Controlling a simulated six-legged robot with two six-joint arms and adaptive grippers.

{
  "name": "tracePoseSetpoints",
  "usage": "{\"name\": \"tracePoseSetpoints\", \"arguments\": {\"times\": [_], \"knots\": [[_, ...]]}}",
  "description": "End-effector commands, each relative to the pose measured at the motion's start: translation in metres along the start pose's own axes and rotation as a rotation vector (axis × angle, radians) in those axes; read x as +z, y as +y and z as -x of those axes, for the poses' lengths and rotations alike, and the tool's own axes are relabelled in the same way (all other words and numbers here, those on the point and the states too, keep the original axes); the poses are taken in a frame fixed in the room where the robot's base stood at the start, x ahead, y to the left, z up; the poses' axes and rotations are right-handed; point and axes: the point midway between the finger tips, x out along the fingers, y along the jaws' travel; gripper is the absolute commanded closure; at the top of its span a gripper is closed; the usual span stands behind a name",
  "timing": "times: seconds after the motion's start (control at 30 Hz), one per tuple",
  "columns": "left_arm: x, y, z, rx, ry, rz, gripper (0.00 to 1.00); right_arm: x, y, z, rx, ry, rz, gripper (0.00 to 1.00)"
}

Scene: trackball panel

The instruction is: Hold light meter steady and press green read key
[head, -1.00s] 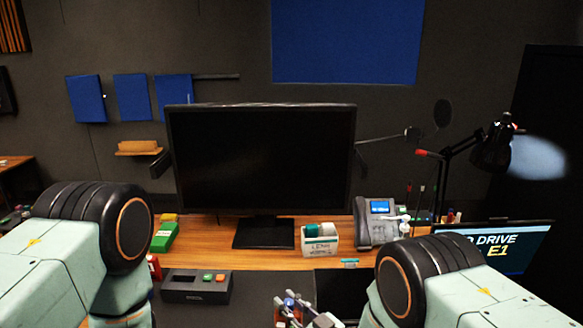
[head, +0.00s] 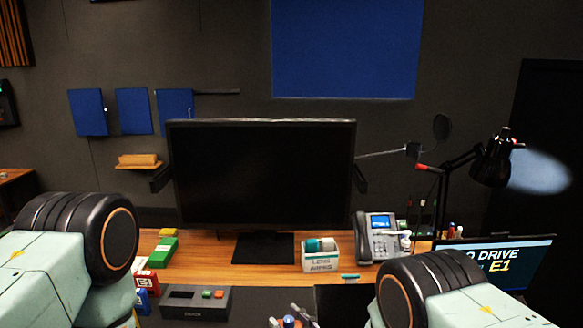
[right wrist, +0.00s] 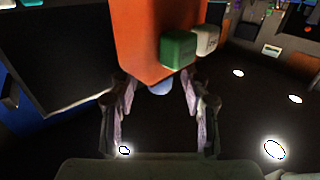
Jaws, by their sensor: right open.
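In the right wrist view, an orange body (right wrist: 155,30) with a green key (right wrist: 178,50) and a whitish key (right wrist: 206,40) fills the top middle; it looks like the light meter. A pale blue rounded tip (right wrist: 161,88) shows at its lower end. My right gripper (right wrist: 160,100) is open, one finger on each side of this lower end; I cannot tell whether they touch it. In the head view my right gripper (head: 290,321) is cut off by the bottom edge, with a small blue round part showing there. My left gripper is out of view.
A dark box (head: 180,308) with red and green buttons lies left of the gripper. Behind stand a monitor (head: 262,170), a lens wipes box (head: 320,262), a phone (head: 380,238) and a lamp (head: 492,165). A laptop (head: 500,262) is at right. Several small coloured boxes are at left.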

Motion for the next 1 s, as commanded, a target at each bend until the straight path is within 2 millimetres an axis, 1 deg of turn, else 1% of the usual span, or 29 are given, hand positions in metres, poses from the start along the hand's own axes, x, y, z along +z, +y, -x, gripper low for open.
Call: {"name": "tracePoseSetpoints", "arguments": {"times": [0.23,0.37,0.47,0.7,0.8,0.9,1.0], "knots": [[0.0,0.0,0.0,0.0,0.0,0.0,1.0,0.0,0.0,0.001,0.0,-0.001,0.0,0.53],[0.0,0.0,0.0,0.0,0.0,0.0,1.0,0.001,0.001,0.01,0.001,-0.003,-0.001,0.53],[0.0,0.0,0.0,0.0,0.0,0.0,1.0,0.001,0.001,0.026,0.001,-0.005,-0.001,0.53],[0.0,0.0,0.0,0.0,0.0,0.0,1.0,0.001,0.001,0.076,0.003,-0.004,-0.002,0.53],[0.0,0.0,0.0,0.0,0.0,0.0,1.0,0.0,0.001,0.093,0.003,-0.002,-0.002,0.53],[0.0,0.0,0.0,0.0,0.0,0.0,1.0,0.001,0.001,0.107,0.002,-0.002,-0.001,0.53],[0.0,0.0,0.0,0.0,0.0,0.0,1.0,0.0,0.001,0.115,0.001,-0.001,-0.001,0.53]]}}
